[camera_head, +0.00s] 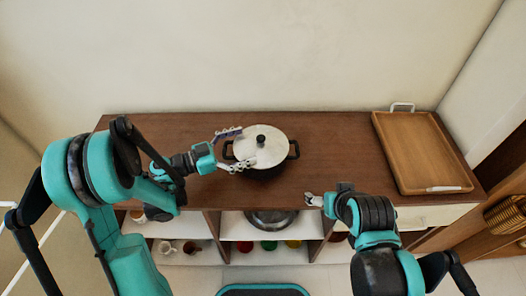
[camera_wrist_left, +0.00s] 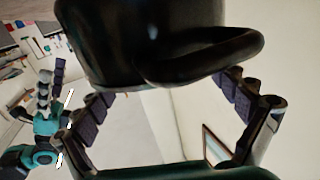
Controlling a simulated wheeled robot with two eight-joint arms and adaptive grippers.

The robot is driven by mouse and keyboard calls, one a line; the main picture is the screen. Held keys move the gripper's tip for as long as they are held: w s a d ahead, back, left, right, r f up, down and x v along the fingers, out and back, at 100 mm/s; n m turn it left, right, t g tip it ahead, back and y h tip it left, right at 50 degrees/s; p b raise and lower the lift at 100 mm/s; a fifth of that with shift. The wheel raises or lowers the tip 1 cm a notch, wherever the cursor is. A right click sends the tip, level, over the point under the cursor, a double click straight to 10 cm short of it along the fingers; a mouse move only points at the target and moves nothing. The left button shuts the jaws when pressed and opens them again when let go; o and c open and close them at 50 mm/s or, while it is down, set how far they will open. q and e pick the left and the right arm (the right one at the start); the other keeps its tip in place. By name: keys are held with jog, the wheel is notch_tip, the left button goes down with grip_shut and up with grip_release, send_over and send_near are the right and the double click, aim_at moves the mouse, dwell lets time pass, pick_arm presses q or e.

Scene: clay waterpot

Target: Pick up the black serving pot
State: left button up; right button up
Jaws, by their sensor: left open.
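The black serving pot (camera_head: 265,171) with a pale lid (camera_head: 261,146) and black knob stands upright on the brown cabinet top. Its two black side handles point left and right. My left gripper (camera_head: 245,147) is open at the pot's left side, with one finger behind and one in front of the left handle. In the left wrist view the dark pot body (camera_wrist_left: 130,40) and its looped handle (camera_wrist_left: 215,62) lie ahead of the open fingers (camera_wrist_left: 168,95). Contact cannot be told. My right gripper (camera_head: 314,199) hangs near the cabinet's front edge, apart from the pot; its opening is unclear.
A wooden tray (camera_head: 418,150) with white handles lies at the right end of the cabinet top (camera_head: 340,150). Shelves below hold a metal bowl (camera_head: 271,222), cups and colored items. The top between pot and tray is clear. A wall stands behind.

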aim_at(259, 142)
pick_arm(q)
jog(key=x, duration=0.1)
jog(key=b+x, duration=0.1)
jog(key=x, duration=0.2)
jog(key=shift+s+d+r, duration=0.1)
jog(key=shift+s, duration=0.15)
jog(key=shift+w+d, duration=0.25)
jog(key=shift+d, duration=0.2)
jog(key=shift+s, duration=0.15)
grip_shut()
jog(key=shift+b, duration=0.3)
